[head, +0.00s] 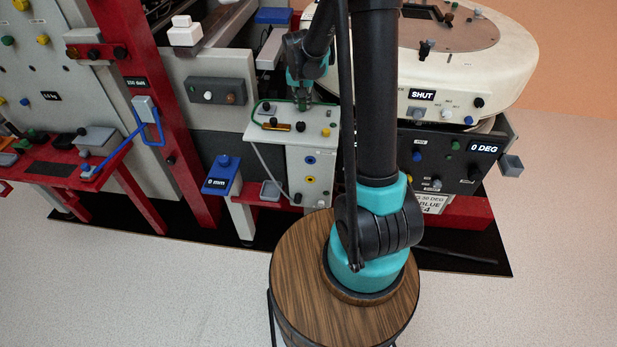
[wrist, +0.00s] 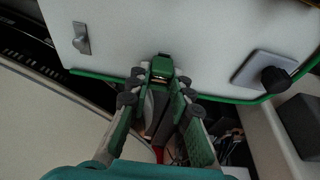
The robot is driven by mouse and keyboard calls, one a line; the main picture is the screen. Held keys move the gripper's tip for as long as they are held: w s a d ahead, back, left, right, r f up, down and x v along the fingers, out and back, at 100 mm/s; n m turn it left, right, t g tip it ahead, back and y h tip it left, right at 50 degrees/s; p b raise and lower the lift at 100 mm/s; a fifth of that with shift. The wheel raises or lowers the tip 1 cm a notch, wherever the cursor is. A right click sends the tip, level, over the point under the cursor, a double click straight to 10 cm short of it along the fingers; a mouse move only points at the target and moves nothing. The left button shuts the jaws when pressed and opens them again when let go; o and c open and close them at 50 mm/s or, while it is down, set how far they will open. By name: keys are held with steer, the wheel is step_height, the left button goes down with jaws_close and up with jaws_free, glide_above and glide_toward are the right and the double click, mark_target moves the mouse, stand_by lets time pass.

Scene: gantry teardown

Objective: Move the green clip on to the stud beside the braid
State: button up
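The green clip (wrist: 162,68) is at the edge of a pale panel in the wrist view, on the line of the green braid (wrist: 215,98). My gripper (wrist: 163,88) has its fingertips close to either side of the clip, with a narrow gap between them. I cannot tell whether they press on it. A small metal stud-like fitting (wrist: 81,38) is on the panel's upper left. In the head view my gripper (head: 303,103) is above the pale box, and the green braid (head: 254,108) curves along the box top. The clip cannot be made out there.
A black knob on a grey plate (wrist: 272,78) is right of the clip. The box (head: 302,158) carries several small knobs. A red post (head: 150,95) and blue "0 mm" block (head: 221,175) stand left; a round "SHUT" housing (head: 440,85) stands right. Floor in front is mostly clear.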

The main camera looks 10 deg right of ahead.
jaws_close()
steer(key=shift+r, duration=0.1)
steer(key=shift+r, duration=3.05)
